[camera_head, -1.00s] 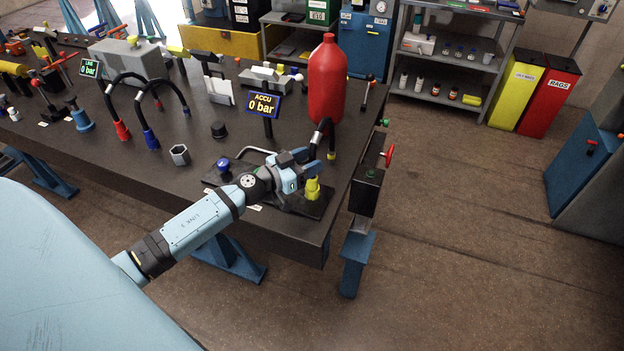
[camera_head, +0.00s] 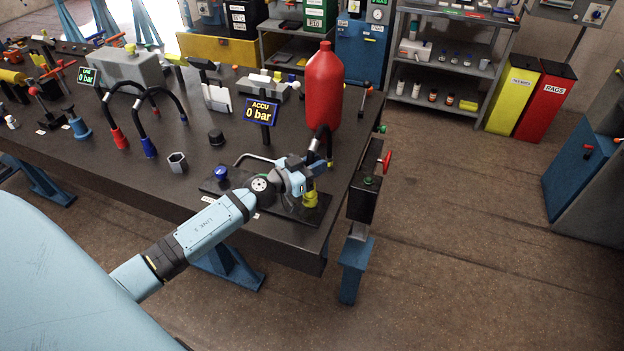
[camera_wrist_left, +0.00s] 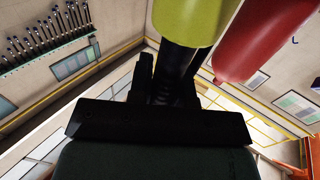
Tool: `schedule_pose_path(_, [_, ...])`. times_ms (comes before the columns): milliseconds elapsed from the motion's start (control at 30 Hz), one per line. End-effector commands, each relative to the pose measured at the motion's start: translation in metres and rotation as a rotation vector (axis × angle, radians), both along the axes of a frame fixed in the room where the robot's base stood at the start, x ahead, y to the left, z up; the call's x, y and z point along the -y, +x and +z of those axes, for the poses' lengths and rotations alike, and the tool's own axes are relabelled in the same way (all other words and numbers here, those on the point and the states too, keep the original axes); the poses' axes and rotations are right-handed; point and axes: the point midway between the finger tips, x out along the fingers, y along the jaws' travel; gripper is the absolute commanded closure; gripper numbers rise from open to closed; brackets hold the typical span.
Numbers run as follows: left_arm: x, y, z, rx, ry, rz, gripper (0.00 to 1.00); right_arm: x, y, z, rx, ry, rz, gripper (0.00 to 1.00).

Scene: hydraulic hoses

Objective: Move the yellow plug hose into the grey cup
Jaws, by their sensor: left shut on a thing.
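The yellow plug (camera_head: 310,199) shows just below my left gripper (camera_head: 304,176), over a black plate (camera_head: 212,187) at the table's front right corner. I cannot tell whether it rests on the plate. Its black hose (camera_head: 324,137) arches up beside the red cylinder. In the left wrist view the plug (camera_wrist_left: 188,20) is a large yellow-green cylinder, with the black hose (camera_wrist_left: 174,72) below it at the fingers. My left gripper is shut on the hose by the plug and hides part of it. The grey cup (camera_head: 177,162) is hexagonal, open-topped, and stands to the left. My right gripper is out of view.
A blue knob (camera_head: 221,172) sits on the plate's left part. A red cylinder (camera_head: 323,88) and the ACCU display (camera_head: 260,112) stand behind my gripper. A black cap (camera_head: 216,136) stands near the cup. Red-ended (camera_head: 119,138) and blue-ended (camera_head: 149,146) hoses arch farther left.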

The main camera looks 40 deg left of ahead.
Motion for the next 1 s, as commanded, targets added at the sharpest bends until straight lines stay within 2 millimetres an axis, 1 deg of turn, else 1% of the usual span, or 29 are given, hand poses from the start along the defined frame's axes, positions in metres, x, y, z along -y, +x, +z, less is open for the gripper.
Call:
schedule_pose_path(167, [0.000,0.000,0.007,0.002,0.002,0.000,1.00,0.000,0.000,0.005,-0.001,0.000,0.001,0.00])
schedule_pose_path(267, [-0.001,0.000,0.018,0.001,0.004,-0.001,1.00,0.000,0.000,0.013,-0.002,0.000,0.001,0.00])
schedule_pose_path(367, [-0.001,0.000,0.033,0.001,0.004,-0.001,1.00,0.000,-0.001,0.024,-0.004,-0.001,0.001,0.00])
schedule_pose_path(533, [-0.001,0.000,0.069,0.001,0.006,-0.002,1.00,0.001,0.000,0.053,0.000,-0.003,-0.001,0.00])
schedule_pose_path(733, [-0.001,0.000,0.131,0.002,0.007,-0.003,1.00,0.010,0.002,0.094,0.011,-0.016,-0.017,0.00])
schedule_pose_path(833, [-0.001,0.000,0.154,0.003,0.006,-0.003,1.00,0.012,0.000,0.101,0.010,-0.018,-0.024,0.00])
schedule_pose_path(967, [-0.001,0.000,0.177,0.003,0.005,-0.002,1.00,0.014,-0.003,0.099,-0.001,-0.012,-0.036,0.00])
schedule_pose_path(1000, [-0.001,0.000,0.180,0.003,0.003,-0.001,1.00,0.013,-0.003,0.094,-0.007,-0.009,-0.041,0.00])
